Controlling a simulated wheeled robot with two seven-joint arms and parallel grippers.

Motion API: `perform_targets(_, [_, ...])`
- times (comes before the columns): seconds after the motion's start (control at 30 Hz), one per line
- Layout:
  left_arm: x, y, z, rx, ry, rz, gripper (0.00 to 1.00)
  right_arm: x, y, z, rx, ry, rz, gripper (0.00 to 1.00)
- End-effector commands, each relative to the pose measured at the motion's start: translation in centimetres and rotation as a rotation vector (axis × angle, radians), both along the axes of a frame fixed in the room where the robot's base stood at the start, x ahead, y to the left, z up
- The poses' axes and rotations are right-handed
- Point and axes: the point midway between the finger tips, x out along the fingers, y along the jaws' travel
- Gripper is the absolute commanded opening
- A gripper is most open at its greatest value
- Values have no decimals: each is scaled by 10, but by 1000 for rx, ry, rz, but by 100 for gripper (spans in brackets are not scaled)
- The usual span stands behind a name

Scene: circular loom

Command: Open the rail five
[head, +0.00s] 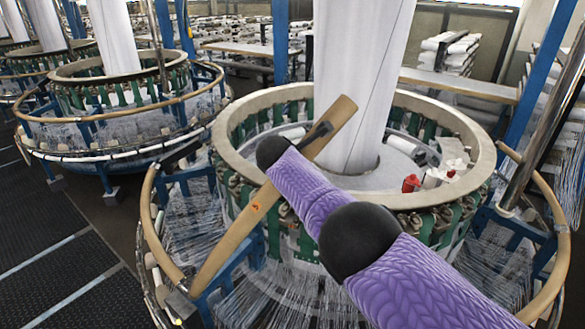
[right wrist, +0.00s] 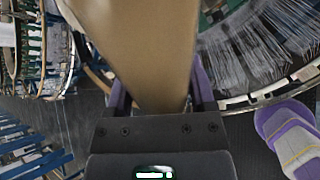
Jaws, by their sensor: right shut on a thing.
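A tan rail section (head: 228,228) of the near circular loom is tilted up steeply, from the loom's outer ring at lower left to a raised end over the wide cream ring. My right gripper (head: 318,132), on the purple arm from the lower right, is shut on this rail near its raised end. In the right wrist view the rail (right wrist: 140,45) fills the space between the fingers of the right gripper (right wrist: 160,92). The arm hides part of the loom's front. My left gripper is not in view.
The cream ring (head: 232,137) surrounds a white fabric column (head: 362,70). Other tan rail sections curve at the left (head: 150,215) and right (head: 555,210). Red items (head: 411,184) lie inside the ring. Another loom (head: 115,95) stands behind left. Dark floor (head: 55,245) is clear at left.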

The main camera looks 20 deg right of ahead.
Motion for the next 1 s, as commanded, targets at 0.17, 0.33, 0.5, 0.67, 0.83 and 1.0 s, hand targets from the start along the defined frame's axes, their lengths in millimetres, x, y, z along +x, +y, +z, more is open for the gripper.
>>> perform_targets(0.17, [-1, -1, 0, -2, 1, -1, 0, -1, 1, -2, 4, 6, 1, 0])
perform_targets(0.33, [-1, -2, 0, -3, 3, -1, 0, -1, 1, -3, 4, 6, 1, 0])
perform_targets(0.5, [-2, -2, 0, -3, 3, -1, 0, -1, 1, -2, 4, 6, 1, 100])
perform_targets(0.67, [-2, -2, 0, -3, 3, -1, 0, 0, 0, -2, 2, 4, 0, 100])
perform_targets(0.83, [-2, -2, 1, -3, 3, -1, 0, -1, 1, 0, 2, 2, 1, 100])
perform_targets(1.0, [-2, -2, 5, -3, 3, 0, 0, -6, 5, 7, 3, 0, 0, 100])
